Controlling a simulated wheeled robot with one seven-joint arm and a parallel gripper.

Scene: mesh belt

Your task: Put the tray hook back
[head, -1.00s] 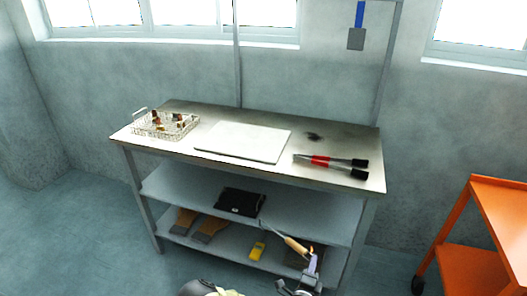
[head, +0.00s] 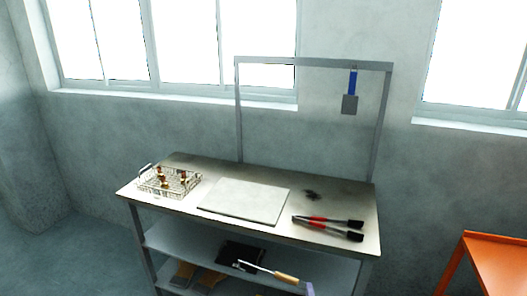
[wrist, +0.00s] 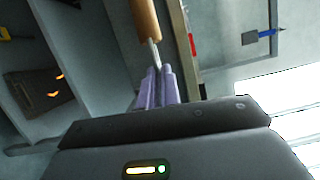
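The tray hook has a thin metal shaft (head: 254,267) and a wooden handle (head: 287,278). It shows low in the head view, in front of the bench's shelf level, with the shaft pointing left. My gripper (head: 310,289) is at the handle end, partly cut off by the frame edge. In the wrist view the purple fingers of my gripper (wrist: 156,88) are shut on a metal part of the tray hook, just below its wooden handle (wrist: 145,18). The far end of the hook is outside the wrist view. A metal frame (head: 315,63) with a top rail stands behind the bench.
A blue-handled scraper (head: 351,88) hangs from the rail's right part. The bench top (head: 190,205) bears a wire basket (head: 150,186) with small parts, a pale board (head: 245,201) and red-black tools (head: 328,226). An orange cart (head: 495,258) stands at right. Rail left of the scraper is empty.

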